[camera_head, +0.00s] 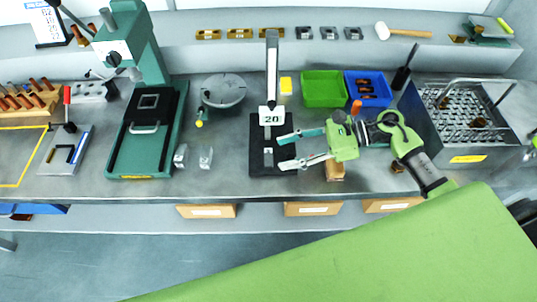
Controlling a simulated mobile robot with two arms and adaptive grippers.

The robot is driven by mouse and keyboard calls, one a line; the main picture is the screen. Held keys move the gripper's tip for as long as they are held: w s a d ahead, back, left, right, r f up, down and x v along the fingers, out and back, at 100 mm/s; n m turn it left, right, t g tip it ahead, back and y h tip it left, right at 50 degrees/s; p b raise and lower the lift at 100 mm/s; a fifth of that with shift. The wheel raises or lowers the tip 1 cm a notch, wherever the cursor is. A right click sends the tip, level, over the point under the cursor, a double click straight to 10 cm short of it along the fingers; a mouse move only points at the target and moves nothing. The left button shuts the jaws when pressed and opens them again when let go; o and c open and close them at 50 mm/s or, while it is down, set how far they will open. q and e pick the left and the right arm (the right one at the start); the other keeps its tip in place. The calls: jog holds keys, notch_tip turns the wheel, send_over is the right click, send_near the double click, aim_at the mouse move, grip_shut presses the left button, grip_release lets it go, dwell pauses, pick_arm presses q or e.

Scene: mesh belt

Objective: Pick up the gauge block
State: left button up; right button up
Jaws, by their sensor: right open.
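A small light metal block (268,158), which looks like the gauge block, sits on the black base of the gauge stand (257,168), below its display reading "20". My right gripper (284,150) comes in from the right with its two fingers spread apart. Its fingertips are at the right edge of the stand's base, just right of the block. Nothing shows between the fingers, and I cannot tell their height above the base. My left gripper is not in view.
Two shiny metal pieces (205,157) lie left of the stand. A green press (145,120) stands farther left. A green bin (323,89) and a blue bin (368,88) are behind my right gripper. A mesh-filled metal tank (460,120) is at right.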

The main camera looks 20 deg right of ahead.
aim_at(272, 156)
jog(key=p+x, duration=0.1)
jog(key=x, duration=0.2)
jog(key=p+x, duration=0.1)
jog(key=shift+a+r+p, duration=0.3)
jog(key=shift+a+p, duration=0.05)
jog(key=shift+a+f, duration=0.15)
jog(key=shift+f, duration=0.05)
jog(key=c, duration=1)
jog(key=shift+c, duration=0.2)
jog(key=shift+r, duration=0.15)
jog(key=shift+r+b, duration=0.5)
jog(key=shift+b, duration=0.2)
jog(key=s+a+r+b, duration=0.5)
jog(key=s+a+r, duration=0.3)
jog(key=s+r, duration=0.3)
jog(key=shift+s+r, duration=0.2)
jog(key=shift+r, duration=0.2)
